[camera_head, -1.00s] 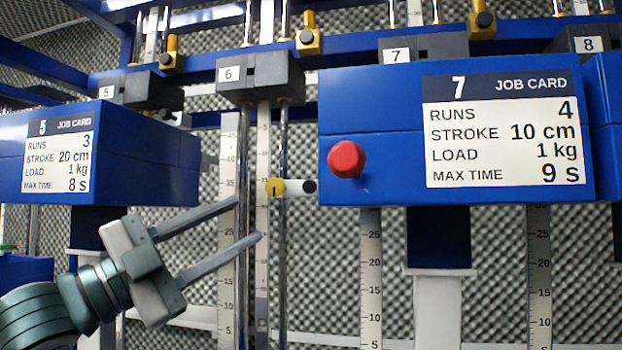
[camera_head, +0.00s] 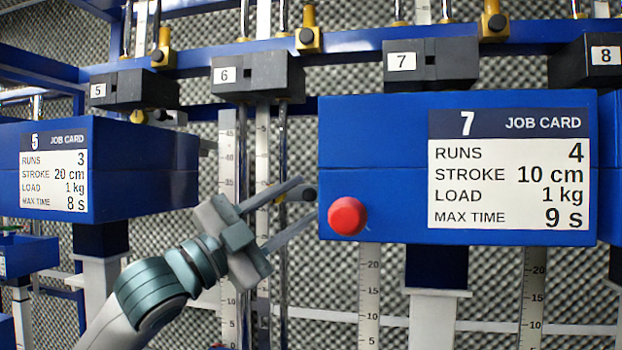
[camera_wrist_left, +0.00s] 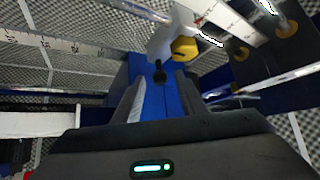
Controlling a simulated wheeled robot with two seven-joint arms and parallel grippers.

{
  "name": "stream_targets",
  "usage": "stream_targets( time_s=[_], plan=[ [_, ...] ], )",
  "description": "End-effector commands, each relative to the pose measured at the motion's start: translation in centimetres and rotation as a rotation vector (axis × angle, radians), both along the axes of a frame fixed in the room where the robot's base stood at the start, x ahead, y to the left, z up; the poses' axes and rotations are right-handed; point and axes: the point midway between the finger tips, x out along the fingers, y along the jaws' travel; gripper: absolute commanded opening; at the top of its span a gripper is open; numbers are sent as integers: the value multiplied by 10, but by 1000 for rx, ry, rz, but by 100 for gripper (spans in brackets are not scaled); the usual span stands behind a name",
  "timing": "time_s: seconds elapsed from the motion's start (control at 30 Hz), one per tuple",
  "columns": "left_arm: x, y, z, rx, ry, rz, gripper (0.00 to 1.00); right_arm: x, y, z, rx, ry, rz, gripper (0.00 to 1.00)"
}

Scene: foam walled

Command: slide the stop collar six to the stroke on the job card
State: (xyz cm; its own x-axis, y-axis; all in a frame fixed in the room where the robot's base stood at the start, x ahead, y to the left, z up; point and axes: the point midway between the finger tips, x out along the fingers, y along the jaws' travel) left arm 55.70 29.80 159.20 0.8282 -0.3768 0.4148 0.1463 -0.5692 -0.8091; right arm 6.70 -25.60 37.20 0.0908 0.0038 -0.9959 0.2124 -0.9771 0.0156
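Stop collar six sits on the rod beside the scale under the block marked 6 (camera_head: 258,76). In the head view it is mostly hidden behind my left gripper, and its black knob (camera_head: 308,194) shows between the fingers. In the wrist view I see its white body (camera_wrist_left: 172,34), its yellow part (camera_wrist_left: 185,48) and the black knob (camera_wrist_left: 159,74). My left gripper (camera_head: 308,198) is open, with its fingers to either side of the knob in the picture. I cannot tell whether they touch it. My right gripper is not in view. No job card marked 6 shows.
A blue box with job card 7 (camera_head: 508,170) and a red button (camera_head: 347,216) stands close to the right of my left fingertips. Job card 5 (camera_head: 54,171) is on a blue box at left. Upright scales (camera_head: 369,285) and rods stand around.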

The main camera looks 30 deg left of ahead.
Motion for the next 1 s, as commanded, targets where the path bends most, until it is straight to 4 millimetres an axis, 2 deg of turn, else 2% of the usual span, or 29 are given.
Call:
stream_targets(
  time_s=[0.1,0.3,0.63,0.67,0.8,1.0],
  plan=[
    [13,-6,10,-1,-1,-1,38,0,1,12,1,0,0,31],
    [25,-11,13,0,0,0,38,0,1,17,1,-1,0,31],
    [27,-12,13,1,0,0,38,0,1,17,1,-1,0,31],
    [27,-12,13,1,0,0,36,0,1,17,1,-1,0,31],
    [26,-12,13,1,0,0,2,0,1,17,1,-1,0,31],
    [26,-12,16,2,0,2,0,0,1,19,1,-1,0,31]
  ],
)
